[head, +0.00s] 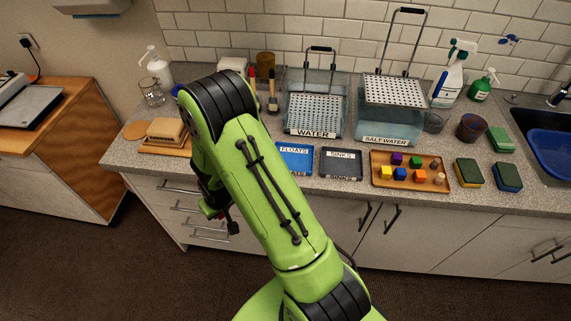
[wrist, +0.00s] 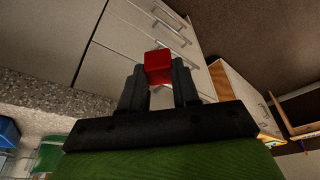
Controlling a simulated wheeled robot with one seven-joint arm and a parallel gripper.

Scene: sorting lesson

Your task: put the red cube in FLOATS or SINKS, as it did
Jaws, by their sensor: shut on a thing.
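My gripper (wrist: 159,85) is shut on the red cube (wrist: 158,66) in the wrist view, with the cube between the fingertips. In the head view my gripper (head: 222,215) hangs low in front of the counter's drawers, partly behind my green arm. A bit of red shows there. The blue FLOATS tray (head: 295,171) and the dark SINKS tray (head: 341,175) stand side by side near the counter's front edge, to the right of my gripper. Both labels show. The FLOATS tray is partly hidden by my arm.
Behind the trays stand the WATER tank (head: 312,133) and the SALT WATER tank (head: 388,141), each with a handled mesh basket. A wooden tray (head: 411,184) of several coloured blocks lies right of SINKS. Sponges (head: 467,173) are farther right.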

